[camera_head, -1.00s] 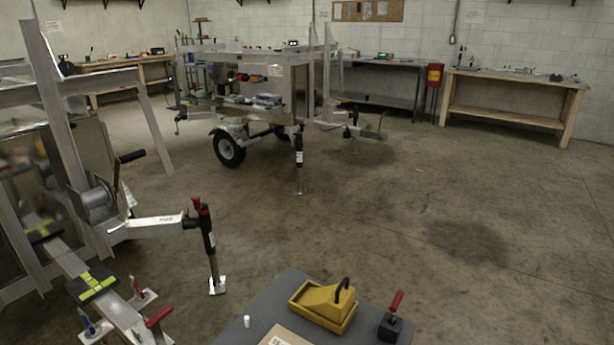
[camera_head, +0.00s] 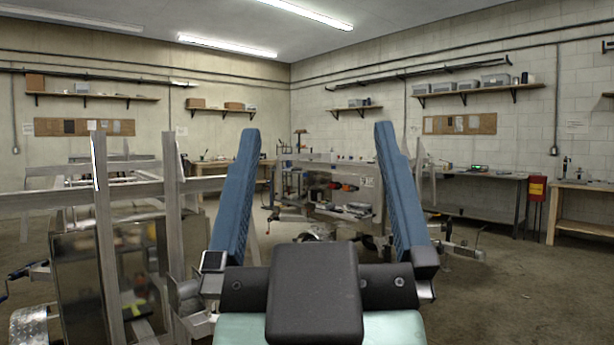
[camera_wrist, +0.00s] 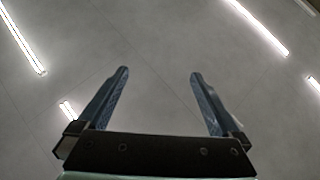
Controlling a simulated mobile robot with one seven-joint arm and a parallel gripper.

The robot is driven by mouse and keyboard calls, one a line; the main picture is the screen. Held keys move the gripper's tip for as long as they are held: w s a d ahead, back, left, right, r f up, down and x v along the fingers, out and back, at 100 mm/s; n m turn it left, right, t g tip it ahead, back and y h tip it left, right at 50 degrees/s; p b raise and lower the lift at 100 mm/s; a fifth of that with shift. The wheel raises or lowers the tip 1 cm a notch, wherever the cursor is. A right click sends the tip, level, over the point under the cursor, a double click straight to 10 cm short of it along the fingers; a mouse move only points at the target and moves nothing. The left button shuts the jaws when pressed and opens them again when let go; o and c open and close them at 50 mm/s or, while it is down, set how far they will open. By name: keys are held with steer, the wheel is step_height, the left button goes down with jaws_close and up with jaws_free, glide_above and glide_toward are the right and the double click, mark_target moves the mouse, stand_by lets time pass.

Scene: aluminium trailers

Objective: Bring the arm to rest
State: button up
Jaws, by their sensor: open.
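My gripper (camera_head: 312,165) is raised in front of the body camera, with its two blue fingers wide apart and nothing between them. It points upward. In the wrist view my gripper (camera_wrist: 159,80) is also open and empty, with only the grey ceiling (camera_wrist: 160,35) and its light strips behind it. My gripper touches nothing that I can see. It hides part of the trailer and floor behind it.
An aluminium trailer frame (camera_head: 104,215) stands close on the left. Another trailer (camera_head: 335,190) stands farther back, behind my gripper. A wooden bench (camera_head: 585,225) and a red bin (camera_head: 535,190) are at the right. Open floor (camera_head: 510,290) lies at the lower right.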

steer(key=shift+s+a+r+m+t, duration=0.15)
steer(key=shift+s+a+r+t, duration=0.05)
steer(key=shift+s+r, duration=0.25)
steer(key=shift+s+a+r+m+t, duration=0.15)
steer(key=shift+s+a+r+t, duration=0.05)
steer(key=shift+s+r, duration=0.25)
step_height(320, 180, up, 16)
steer(key=p, duration=1.6)
steer(key=shift+c, duration=0.2)
